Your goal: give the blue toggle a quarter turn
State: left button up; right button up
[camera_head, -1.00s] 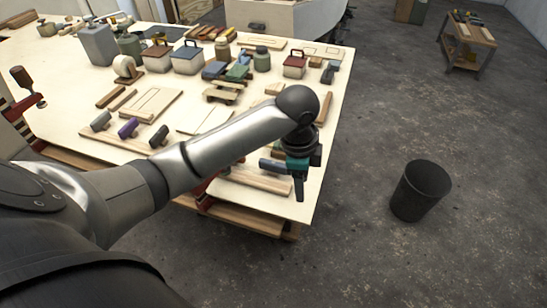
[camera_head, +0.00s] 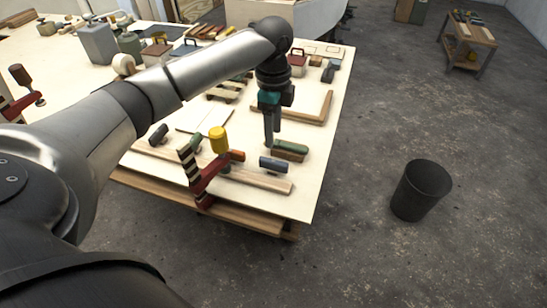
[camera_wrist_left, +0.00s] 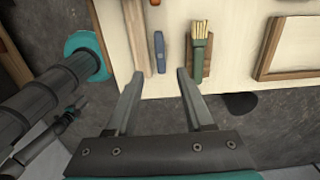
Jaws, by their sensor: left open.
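My left gripper (camera_head: 271,140) points down above the table, behind the toggle in the head view. In the left wrist view its two fingers (camera_wrist_left: 160,76) are spread with nothing between them. My right gripper is not in view.
A red clamp with a yellow handle (camera_head: 218,140) stands at the front edge. A green-handled brush (camera_wrist_left: 200,52) lies close beside the toggle. A wooden frame (camera_head: 318,118) lies behind.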

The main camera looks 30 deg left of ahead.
aim_at(274, 161)
pick_arm(q)
notch_tip(274, 161, down, 9)
jog(key=shift+f+b, duration=0.2)
jog(key=shift+b, duration=0.35)
jog(key=shift+c, duration=0.4)
grip_shut()
